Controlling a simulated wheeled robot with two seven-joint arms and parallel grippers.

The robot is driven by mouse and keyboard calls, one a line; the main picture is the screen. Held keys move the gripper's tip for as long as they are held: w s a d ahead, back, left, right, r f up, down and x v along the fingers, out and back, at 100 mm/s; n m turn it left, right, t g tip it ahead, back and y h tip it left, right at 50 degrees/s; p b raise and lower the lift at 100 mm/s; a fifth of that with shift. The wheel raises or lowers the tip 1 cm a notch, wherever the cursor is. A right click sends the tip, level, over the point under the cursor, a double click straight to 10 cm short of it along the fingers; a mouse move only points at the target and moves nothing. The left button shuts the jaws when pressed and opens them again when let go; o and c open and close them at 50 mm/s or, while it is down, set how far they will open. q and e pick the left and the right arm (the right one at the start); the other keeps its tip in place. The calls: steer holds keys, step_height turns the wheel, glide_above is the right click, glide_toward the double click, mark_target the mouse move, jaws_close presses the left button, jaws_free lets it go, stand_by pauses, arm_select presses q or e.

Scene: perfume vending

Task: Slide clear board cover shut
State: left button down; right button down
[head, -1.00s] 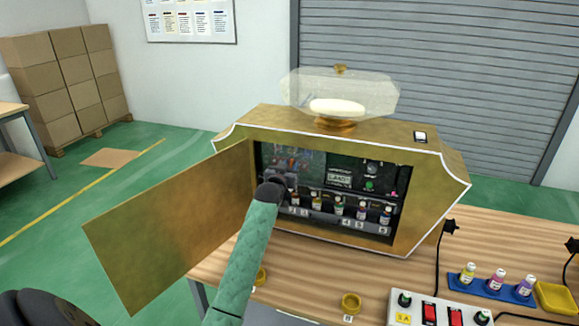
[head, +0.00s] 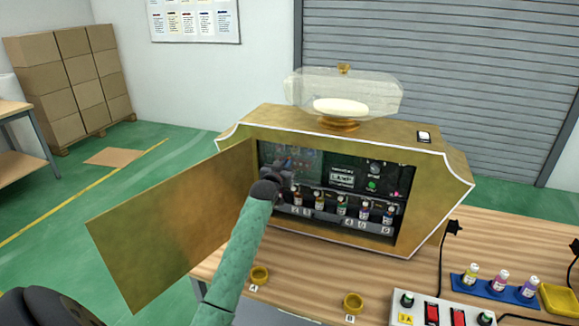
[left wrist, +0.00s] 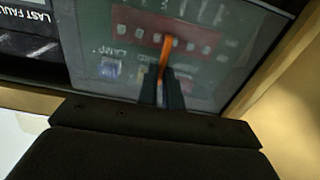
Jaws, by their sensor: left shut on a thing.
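The clear board cover (head: 300,160) is a see-through panel in the upper left of the gold machine's opening, in front of a circuit board. In the left wrist view the cover (left wrist: 105,45) fills much of the upper picture, with the board blurred behind it. My left gripper (head: 283,177) reaches into the opening at the left. In the left wrist view its dark fingers (left wrist: 163,88) are shut on a narrow orange piece (left wrist: 167,52), which looks like the cover's tab. The grip is partly hidden in the head view. My right gripper is not in view.
The machine's gold door (head: 170,230) stands open at the left, close to my left arm. Several bottles (head: 342,206) stand in a row below the board. A dark display panel (head: 355,177) is right of the cover. A switch box (head: 430,308) sits at the front right.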

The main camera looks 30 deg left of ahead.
arm_select(q)
steer(key=c, duration=1.6)
jaws_free()
steer(key=shift+a, duration=0.25)
steer(key=shift+o, duration=0.2)
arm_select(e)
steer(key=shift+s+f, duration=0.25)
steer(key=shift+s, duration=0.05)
arm_select(q)
steer(key=shift+s+d, duration=0.1)
